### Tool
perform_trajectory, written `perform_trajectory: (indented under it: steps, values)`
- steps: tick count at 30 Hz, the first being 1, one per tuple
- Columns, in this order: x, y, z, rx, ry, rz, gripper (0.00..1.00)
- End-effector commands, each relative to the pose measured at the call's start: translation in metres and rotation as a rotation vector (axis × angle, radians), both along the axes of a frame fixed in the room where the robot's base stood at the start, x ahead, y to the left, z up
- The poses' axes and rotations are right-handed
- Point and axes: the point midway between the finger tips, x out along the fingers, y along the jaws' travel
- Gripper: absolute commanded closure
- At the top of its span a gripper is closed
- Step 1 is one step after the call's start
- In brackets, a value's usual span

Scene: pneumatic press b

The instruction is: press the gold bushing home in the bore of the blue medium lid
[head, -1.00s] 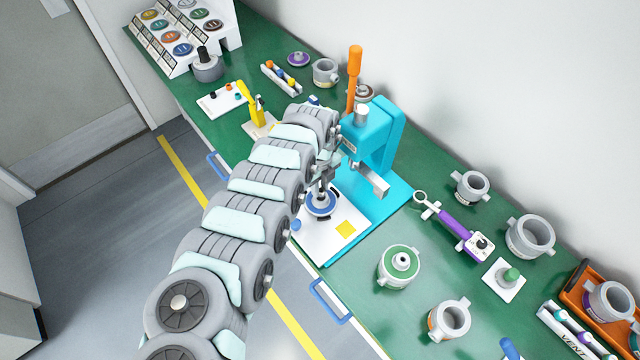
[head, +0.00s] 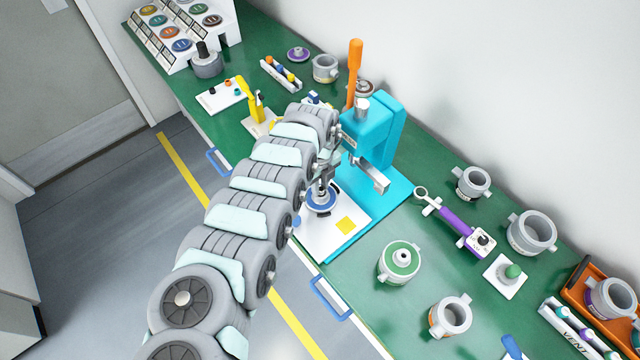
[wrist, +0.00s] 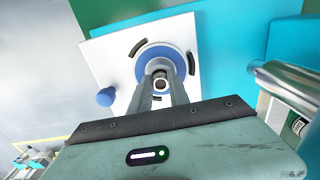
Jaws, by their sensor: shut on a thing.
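The blue medium lid (head: 312,208) lies flat on the white plate in front of the teal press. In the wrist view the lid (wrist: 182,63) shows a blue rim around a paler centre. My gripper (head: 322,190) points down over the lid's centre. In the wrist view its fingers are shut on a small ring-shaped part, the bushing (wrist: 160,84), right over the lid's middle. The bushing looks dark and grey here, and its gold colour does not show. The fingers hide the bore, so I cannot tell whether the bushing is inside it.
The press (head: 375,135) with its orange lever (head: 354,75) stands just behind and right of my gripper. A yellow patch (head: 346,225) marks the white plate. A green-topped housing (head: 401,262) and a purple-handled tool (head: 455,222) lie to the right.

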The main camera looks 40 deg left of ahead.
Motion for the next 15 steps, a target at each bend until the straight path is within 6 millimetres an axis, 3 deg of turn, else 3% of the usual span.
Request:
perform_trajectory:
  steps: [10, 11, 15]
  values:
    - [0.0001, -0.0003, -0.0077, 0.0, 0.0, -0.001, 1.0]
    - [0.0001, -0.0002, -0.0068, 0.0, 0.0, 0.0, 0.76]
    - [0.0, -0.0001, -0.0067, 0.0, 0.0, 0.0, 0.64]
